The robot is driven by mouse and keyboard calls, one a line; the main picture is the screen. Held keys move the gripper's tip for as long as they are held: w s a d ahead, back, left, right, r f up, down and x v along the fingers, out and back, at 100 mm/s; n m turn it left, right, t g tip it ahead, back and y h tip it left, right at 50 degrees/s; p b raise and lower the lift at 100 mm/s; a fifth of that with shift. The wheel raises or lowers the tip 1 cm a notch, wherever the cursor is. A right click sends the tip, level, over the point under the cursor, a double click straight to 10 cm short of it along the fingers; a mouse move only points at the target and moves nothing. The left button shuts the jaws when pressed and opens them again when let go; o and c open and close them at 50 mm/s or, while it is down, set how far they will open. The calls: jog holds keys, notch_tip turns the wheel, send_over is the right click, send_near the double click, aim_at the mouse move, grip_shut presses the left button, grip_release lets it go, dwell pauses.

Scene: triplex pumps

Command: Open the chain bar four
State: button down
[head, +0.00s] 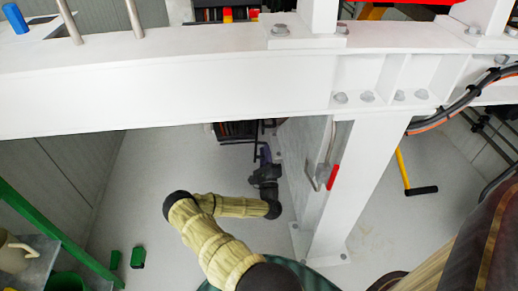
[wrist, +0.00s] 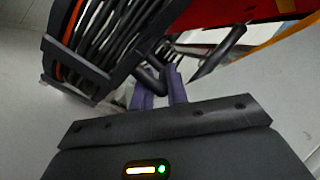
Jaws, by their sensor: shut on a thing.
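My gripper (head: 264,156) reaches under the white beam in the head view, beside a thin black bar (head: 255,137). In the wrist view, its two purple fingers (wrist: 161,78) are close together at a dark bar (wrist: 149,79). I take this to be the chain bar, but no number shows on it. The gripper is shut on it; the exact contact is partly hidden. A second black bar (wrist: 217,54) slants up to the right in the wrist view. The beam hides the upper part of the bar in the head view.
The white beam (head: 170,90) and its post (head: 350,190) stand close to my arm. A rack of dark cables (wrist: 100,40) is near my fingers. Grey floor (head: 130,200) is open at left.

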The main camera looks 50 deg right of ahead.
jog(key=shift+s+d+r+n+t+y+p, duration=0.25)
jog(key=shift+d+r+n+t+y+p, duration=0.1)
jog(key=shift+n+t+y+p, duration=0.2)
jog(key=shift+f, duration=0.1)
jog(key=c, duration=1.5)
grip_release()
